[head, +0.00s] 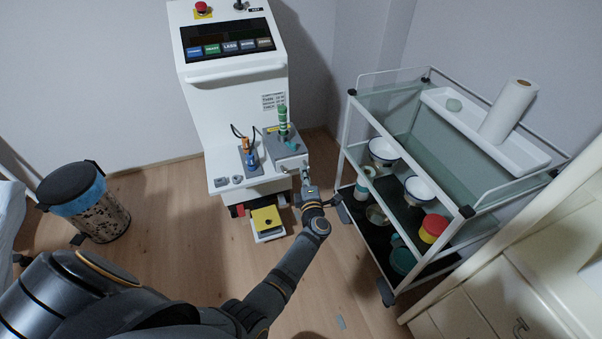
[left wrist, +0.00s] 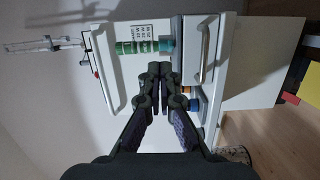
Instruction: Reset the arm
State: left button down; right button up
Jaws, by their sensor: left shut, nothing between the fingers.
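My left arm reaches from the bottom of the head view to the right side of a white wheeled machine (head: 235,110). My left gripper (head: 305,172) is beside the grey box (head: 286,148) on the machine's shelf. The left wrist view shows its two dark fingers (left wrist: 160,75) together, with nothing between them. A green banded cylinder (head: 283,120) stands upright on the grey box. In the left wrist view the cylinder (left wrist: 140,47) lies beyond the fingertips. I cannot tell whether the gripper touches the box. My right gripper is not in view.
A glass-shelved trolley (head: 440,207) with bowls stands close to the right of my left gripper. A yellow-topped pedal (head: 266,219) is low on the machine. A bin (head: 95,203) stands at the left. Floor between bin and machine is clear.

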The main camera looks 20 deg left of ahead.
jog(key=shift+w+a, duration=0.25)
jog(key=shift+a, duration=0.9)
